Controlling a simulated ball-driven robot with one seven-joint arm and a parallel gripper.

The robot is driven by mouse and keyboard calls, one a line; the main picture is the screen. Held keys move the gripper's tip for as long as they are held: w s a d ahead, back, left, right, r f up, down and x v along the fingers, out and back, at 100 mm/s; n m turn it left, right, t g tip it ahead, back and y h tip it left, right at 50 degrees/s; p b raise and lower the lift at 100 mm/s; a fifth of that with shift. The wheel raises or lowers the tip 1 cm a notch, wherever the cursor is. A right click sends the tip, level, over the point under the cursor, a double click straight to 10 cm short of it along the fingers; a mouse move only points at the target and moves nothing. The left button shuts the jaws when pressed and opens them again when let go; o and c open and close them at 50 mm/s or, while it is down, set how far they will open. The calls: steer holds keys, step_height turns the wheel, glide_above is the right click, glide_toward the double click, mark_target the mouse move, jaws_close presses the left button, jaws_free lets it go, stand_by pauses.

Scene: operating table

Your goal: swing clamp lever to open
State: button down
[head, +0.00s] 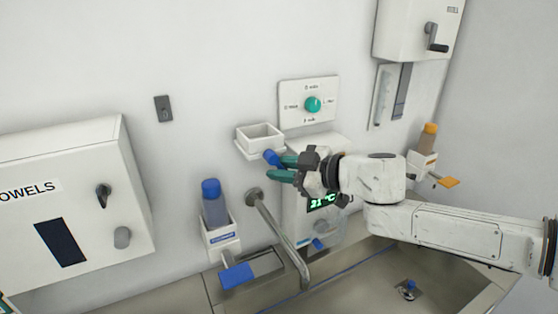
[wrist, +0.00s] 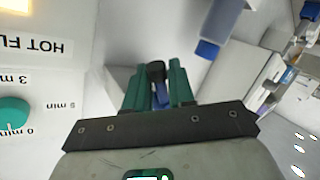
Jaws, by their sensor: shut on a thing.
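My gripper (head: 283,168) is at the wall fixture in the middle of the head view, its green fingers pointing left. A small blue lever (head: 271,157) shows at the fingertips, just under an open white holder (head: 260,138). In the wrist view my gripper (wrist: 158,80) has its two green fingers on either side of the blue lever (wrist: 163,96), which has a dark end piece. The fingers are shut on it. They hide part of the lever and its pivot.
A white unit with a green display (head: 322,202) stands right behind my gripper. A teal knob panel (head: 312,104) is above. A blue-capped bottle (head: 213,203) and a metal spout (head: 277,237) are to the left. The sink (head: 365,290) lies below.

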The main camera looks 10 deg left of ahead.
steer(key=shift+w+d+r+n+h, duration=0.2)
steer(key=shift+r+n+h, duration=0.1)
steer(key=shift+n+h, duration=0.3)
steer(key=c, duration=1.1)
jaws_free()
